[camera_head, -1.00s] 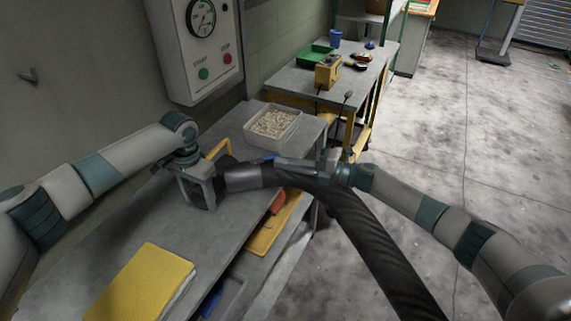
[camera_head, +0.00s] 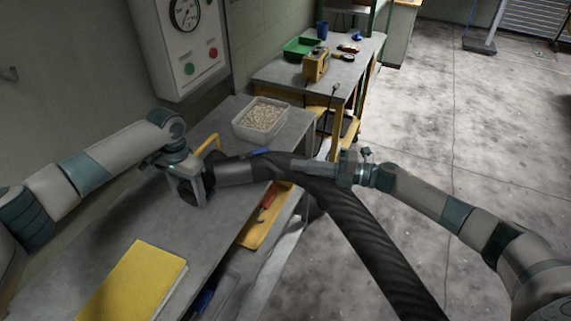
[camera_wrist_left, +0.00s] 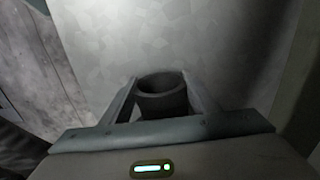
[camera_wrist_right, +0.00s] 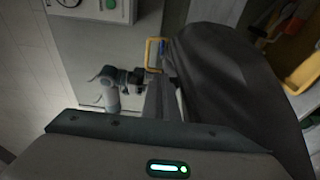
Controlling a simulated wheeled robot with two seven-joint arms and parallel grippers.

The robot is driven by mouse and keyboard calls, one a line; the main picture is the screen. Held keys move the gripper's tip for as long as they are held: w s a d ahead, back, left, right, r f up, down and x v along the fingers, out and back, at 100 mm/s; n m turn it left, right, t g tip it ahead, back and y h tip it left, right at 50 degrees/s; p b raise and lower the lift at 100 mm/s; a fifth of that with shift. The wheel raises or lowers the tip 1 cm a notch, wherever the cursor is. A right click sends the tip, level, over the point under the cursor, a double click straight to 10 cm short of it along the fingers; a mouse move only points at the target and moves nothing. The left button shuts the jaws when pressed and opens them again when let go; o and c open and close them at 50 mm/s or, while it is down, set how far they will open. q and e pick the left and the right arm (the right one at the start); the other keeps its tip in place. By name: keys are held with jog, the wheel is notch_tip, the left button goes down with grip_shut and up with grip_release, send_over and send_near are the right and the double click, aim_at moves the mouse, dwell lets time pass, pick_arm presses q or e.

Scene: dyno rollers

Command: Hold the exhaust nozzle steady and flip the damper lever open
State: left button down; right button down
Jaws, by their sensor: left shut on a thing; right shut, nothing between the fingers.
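The exhaust nozzle (camera_head: 240,171) is a dark grey cylinder at the end of a thick black hose (camera_head: 362,235). My left gripper (camera_head: 194,192) is shut on its mouth end above the bench; in the left wrist view the open round mouth (camera_wrist_left: 162,84) sits between the fingers. A small blue piece (camera_head: 258,152) shows along the nozzle's far side; I cannot tell if it is the damper lever. My right gripper (camera_head: 296,166) is shut and empty over the hose just behind the nozzle. In the right wrist view its fingers (camera_wrist_right: 160,85) lie beside the dark hose; I cannot tell whether they touch.
A yellow loop handle (camera_head: 209,148) stands behind the nozzle. The grey bench (camera_head: 110,225) carries a yellow book (camera_head: 135,285) and a bin of pale pieces (camera_head: 262,117). A yellow tray (camera_head: 262,222) with a red-handled tool is below. Open floor (camera_head: 440,120) lies right.

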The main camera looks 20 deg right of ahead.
pick_arm(q)
jog(key=shift+s+a+f, duration=0.1)
jog(key=shift+s+f, duration=0.1)
jog(key=shift+f, duration=0.05)
pick_arm(e)
jog(key=v, duration=0.3)
jog(key=shift+w+d, duration=0.25)
jog(key=shift+d, duration=0.05)
pick_arm(q)
jog(key=c, duration=0.6)
grip_release()
jog(key=shift+r, duration=0.1)
jog(key=shift+w+r, duration=0.1)
jog(key=shift+r, duration=0.8)
notch_tip(320, 180, up, 10)
jog(key=shift+r, duration=0.1)
